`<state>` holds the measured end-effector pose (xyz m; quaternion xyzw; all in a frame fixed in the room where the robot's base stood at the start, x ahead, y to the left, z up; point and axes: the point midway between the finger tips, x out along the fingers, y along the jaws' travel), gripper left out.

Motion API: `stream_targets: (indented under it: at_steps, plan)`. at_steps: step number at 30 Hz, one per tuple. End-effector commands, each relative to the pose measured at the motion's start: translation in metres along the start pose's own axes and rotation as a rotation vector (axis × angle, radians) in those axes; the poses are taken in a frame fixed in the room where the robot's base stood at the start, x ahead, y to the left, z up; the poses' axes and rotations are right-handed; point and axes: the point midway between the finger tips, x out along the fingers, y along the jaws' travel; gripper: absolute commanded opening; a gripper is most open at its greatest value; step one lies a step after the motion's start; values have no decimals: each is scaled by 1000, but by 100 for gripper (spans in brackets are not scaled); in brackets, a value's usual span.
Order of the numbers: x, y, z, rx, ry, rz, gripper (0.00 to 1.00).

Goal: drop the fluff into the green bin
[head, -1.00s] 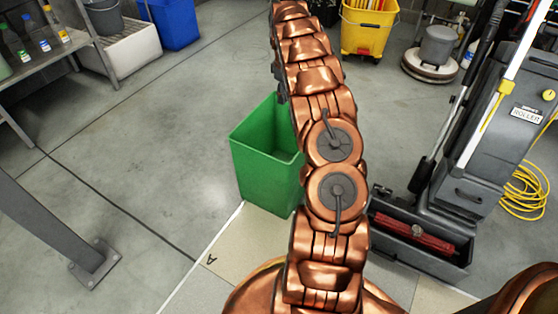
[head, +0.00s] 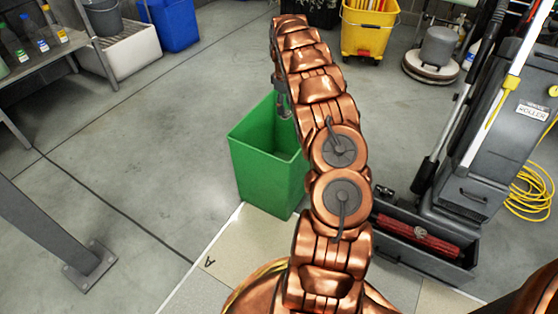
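The green bin (head: 262,172) stands upright on the floor left of my copper arm, open at the top. My arm covers its right side and part of its rim. A small grey part of my gripper (head: 284,104) shows at the left edge of the arm, in front of or over the bin's far rim; I cannot tell its height. The fingertips are too small and hidden to tell open from shut. No fluff can be made out in this view, and the bin's floor is hidden.
A grey floor machine (head: 480,150) with a red roller in its tray stands to the right, with a yellow cable (head: 530,192) beside it. A yellow bucket (head: 367,32) is at the back. A metal post (head: 55,235) stands at left. Floor left of the bin is clear.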

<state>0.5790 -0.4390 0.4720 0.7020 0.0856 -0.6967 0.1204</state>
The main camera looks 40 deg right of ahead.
Motion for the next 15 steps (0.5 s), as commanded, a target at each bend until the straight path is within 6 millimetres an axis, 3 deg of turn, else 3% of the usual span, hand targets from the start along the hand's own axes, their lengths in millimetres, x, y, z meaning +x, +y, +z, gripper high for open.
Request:
stream_targets:
  at_steps: [5,15]
  plan:
    - [0,0,0,0,0,0,78]
    - [-2,0,0,-1,0,1,78]
